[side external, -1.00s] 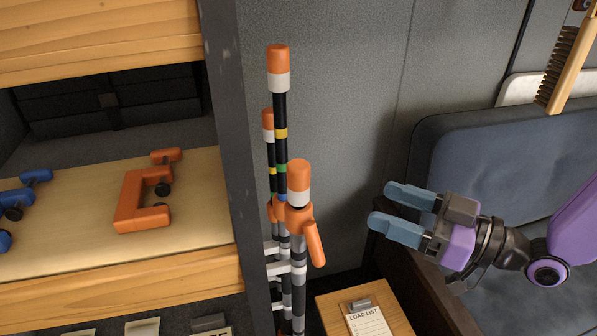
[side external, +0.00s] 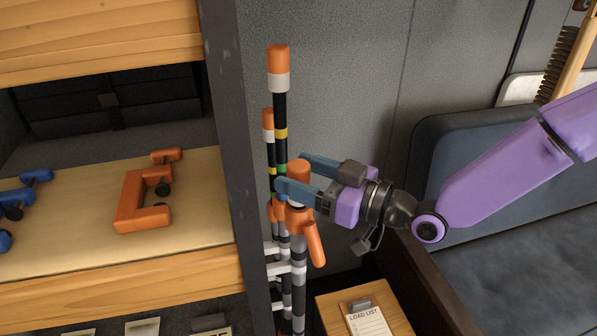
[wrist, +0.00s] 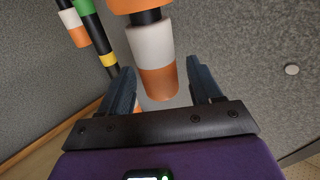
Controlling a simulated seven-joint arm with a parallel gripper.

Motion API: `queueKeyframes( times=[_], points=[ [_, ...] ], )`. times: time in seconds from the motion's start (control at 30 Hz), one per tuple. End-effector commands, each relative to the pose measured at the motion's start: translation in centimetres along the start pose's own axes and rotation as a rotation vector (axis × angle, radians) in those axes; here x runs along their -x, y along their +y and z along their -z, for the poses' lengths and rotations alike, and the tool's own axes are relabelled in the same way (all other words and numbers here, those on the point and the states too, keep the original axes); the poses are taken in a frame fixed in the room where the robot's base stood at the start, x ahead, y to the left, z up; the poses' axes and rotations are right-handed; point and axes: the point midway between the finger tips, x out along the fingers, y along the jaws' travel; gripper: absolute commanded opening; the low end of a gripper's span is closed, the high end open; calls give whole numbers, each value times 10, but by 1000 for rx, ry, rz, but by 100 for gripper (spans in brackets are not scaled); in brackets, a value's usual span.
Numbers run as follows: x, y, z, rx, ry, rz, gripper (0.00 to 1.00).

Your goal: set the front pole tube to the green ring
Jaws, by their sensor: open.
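The front pole (side external: 298,285) stands upright with an orange clamp (side external: 314,240). Its tube has an orange cap (side external: 298,168) and a white band, which my near finger largely covers in the side view. My gripper (side external: 289,171) is open, with one finger on each side of the tube's top. In the wrist view the orange cap (wrist: 158,83) and white band (wrist: 151,43) lie between the spread fingers, with a short black stretch (wrist: 145,17) beside the clamp. No green ring shows on the front tube; a green ring (side external: 281,168) shows on a pole behind.
Two more poles with orange caps, one tall (side external: 278,58) and one lower (side external: 268,118), stand close behind. A dark shelf post (side external: 225,130) is at left. A small table (side external: 375,313) is below, and a padded seat (side external: 500,240) is at right.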

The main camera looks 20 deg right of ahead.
Motion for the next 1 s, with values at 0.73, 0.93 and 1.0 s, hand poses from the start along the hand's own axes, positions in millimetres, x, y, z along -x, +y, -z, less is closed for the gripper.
queueKeyframes(
  times=[0.73, 0.93, 1.0],
  points=[
    [-10, 0, 0, 0, 0, 0, 0],
    [-10, 0, 13, 0, 3, 1, 0],
    [-10, 0, 25, -1, 5, 1, 0]
  ],
)
